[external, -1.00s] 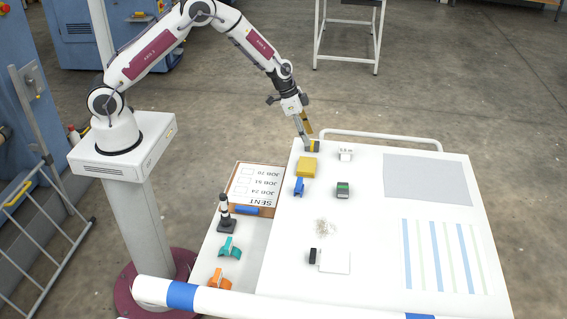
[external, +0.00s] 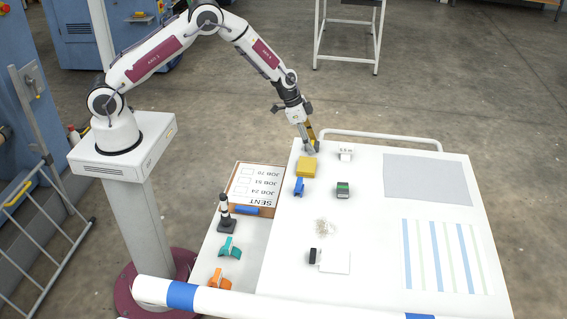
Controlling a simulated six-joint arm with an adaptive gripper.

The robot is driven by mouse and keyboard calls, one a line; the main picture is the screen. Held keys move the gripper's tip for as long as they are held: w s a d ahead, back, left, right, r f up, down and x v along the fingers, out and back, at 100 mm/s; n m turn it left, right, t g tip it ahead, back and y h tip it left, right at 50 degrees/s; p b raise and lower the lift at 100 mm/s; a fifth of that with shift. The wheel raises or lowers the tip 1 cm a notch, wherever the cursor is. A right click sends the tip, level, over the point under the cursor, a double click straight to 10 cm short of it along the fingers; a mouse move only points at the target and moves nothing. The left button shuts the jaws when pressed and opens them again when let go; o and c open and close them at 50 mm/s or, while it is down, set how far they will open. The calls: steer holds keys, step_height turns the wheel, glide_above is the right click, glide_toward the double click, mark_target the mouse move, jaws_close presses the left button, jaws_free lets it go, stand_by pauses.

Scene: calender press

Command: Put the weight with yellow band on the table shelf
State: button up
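The weight with the yellow band was dark with a yellow stripe at the table's back left edge. Now my gripper (external: 311,147) is down at that spot and mostly hides it. The fingers point down at the tabletop, and I cannot tell if they are closed on the weight. The table shelf (external: 252,240) is the lower, pale surface along the table's left side.
A yellow block (external: 309,167) and a blue clip (external: 299,187) lie close in front of my gripper. The shelf holds a SENT box (external: 256,187), a black-and-white stamp-like piece (external: 226,215), a teal clip (external: 229,247) and an orange clip (external: 219,280). Bare shelf shows right of the clips.

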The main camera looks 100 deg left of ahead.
jaws_close()
steer(key=shift+r, duration=0.2)
step_height(320, 180, up, 10)
steer(key=shift+f, duration=0.15)
stand_by(0.5)
stand_by(0.4)
